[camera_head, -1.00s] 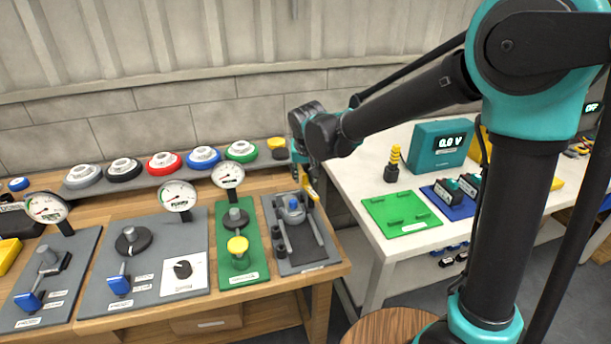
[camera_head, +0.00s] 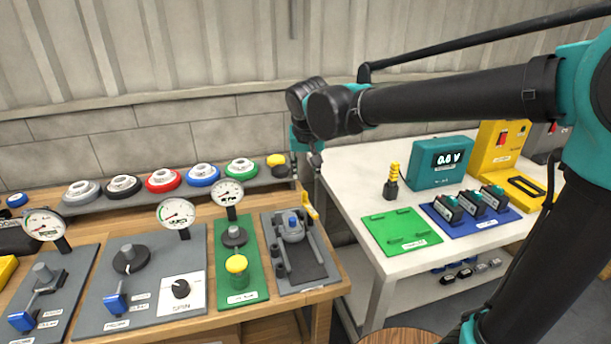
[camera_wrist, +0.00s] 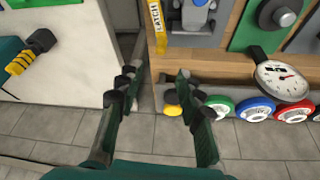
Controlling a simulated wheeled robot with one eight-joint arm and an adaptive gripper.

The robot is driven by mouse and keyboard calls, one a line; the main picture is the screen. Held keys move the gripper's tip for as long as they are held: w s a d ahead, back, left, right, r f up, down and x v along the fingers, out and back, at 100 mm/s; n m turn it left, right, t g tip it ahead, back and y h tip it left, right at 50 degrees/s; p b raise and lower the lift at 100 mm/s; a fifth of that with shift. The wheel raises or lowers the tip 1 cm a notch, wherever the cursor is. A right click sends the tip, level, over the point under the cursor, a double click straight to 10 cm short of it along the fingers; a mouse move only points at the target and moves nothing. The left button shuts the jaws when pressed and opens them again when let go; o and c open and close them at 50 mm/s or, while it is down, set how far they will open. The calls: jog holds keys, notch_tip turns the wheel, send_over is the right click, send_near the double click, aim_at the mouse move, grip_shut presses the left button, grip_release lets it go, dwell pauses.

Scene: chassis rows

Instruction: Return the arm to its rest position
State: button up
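My gripper (camera_wrist: 158,84) is open and empty in the wrist view, its two fingers apart with floor and the gap between the tables behind them. In the head view my gripper (camera_head: 312,160) hangs below the dark wrist, small and partly hidden, above the right end of the wooden bench (camera_head: 325,285). My arm reaches in from the right at about shoulder height, its forearm nearly level. The gripper appears clear of the latch panel (camera_head: 312,275) and its yellow tag (camera_head: 310,207).
The bench holds panels with gauges (camera_head: 176,214), levers and a green plate (camera_head: 241,290). Colored round caps (camera_head: 163,180) line a shelf behind. A white table (camera_head: 365,260) carries a green mat (camera_head: 402,230), batteries on a blue mat (camera_head: 470,231) and a teal meter (camera_head: 438,162).

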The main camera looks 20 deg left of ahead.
jog(key=s+d+f+m, duration=0.1)
jog(key=d+f, duration=0.3)
jog(key=d, duration=0.6)
jog(key=s+d+f+m, duration=0.1)
jog(key=d+f, duration=0.4)
jog(key=d, duration=0.6)
jog(key=s+d+f+h, duration=0.1)
jog(key=d+f, duration=0.4)
jog(key=d, duration=0.5)
jog(key=shift+s+d+m, duration=0.4)
jog(key=shift+s, duration=0.35)
jog(key=s+d+f, duration=0.5)
jog(key=s+d, duration=0.1)
jog(key=s, duration=0.1)
jog(key=shift+d+m, duration=0.35)
jog(key=shift+m, duration=0.05)
